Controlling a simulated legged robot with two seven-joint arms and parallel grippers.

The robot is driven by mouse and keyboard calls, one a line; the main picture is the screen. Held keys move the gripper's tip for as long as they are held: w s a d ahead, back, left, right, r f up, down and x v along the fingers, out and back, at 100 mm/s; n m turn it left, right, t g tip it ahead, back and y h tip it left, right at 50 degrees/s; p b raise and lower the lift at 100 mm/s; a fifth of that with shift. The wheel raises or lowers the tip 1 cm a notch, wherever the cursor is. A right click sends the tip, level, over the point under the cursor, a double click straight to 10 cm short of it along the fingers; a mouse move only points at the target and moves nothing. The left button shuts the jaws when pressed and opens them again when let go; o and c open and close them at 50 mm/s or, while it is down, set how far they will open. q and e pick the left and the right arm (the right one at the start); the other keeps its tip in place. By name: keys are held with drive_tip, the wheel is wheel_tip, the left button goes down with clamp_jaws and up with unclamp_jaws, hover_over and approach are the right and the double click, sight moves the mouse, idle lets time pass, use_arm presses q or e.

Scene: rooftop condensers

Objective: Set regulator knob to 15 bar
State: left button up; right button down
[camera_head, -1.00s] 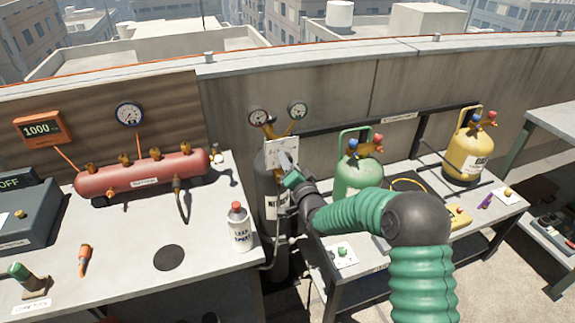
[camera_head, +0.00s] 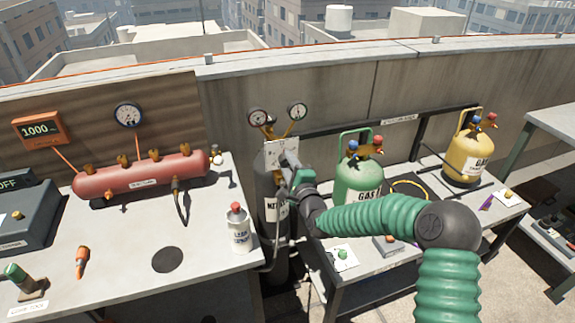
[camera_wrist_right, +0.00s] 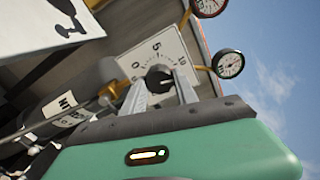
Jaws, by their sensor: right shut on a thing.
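The regulator's white dial plate (camera_head: 276,153) stands in front of the dark nitrogen cylinder (camera_head: 270,205), below two round gauges. In the right wrist view the dial plate (camera_wrist_right: 150,58) carries a scale with 0 and 5 legible. The black round regulator knob (camera_wrist_right: 158,77) is at its centre. My right gripper (camera_wrist_right: 160,84) is shut on the knob, a finger on either side. In the head view my right gripper (camera_head: 286,160) is at the dial plate and hides the knob. I cannot tell the knob's exact setting. My left gripper is out of view.
The left gauge (camera_head: 257,116) and right gauge (camera_head: 297,112) are above the plate. A leak spray bottle (camera_head: 239,228) stands on the left table's edge. A green gas cylinder (camera_head: 355,183) is on the right bench, a yellow one (camera_head: 468,155) farther right.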

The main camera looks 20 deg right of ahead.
drive_tip(key=m, duration=0.2)
drive_tip(key=f+m, duration=0.1)
drive_tip(key=m, duration=0.2)
drive_tip(key=shift+m+b, duration=0.3)
drive_tip(key=shift+b, duration=0.05)
drive_tip(key=shift+s+a+f+m+b, duration=0.1)
drive_tip(key=shift+m+b, duration=0.4)
drive_tip(key=shift+m, duration=1.8)
drive_tip(key=c, duration=1.3)
unclamp_jaws()
drive_tip(key=shift+c, duration=0.2)
drive_tip(key=o, duration=0.4)
drive_tip(key=shift+r, duration=0.25)
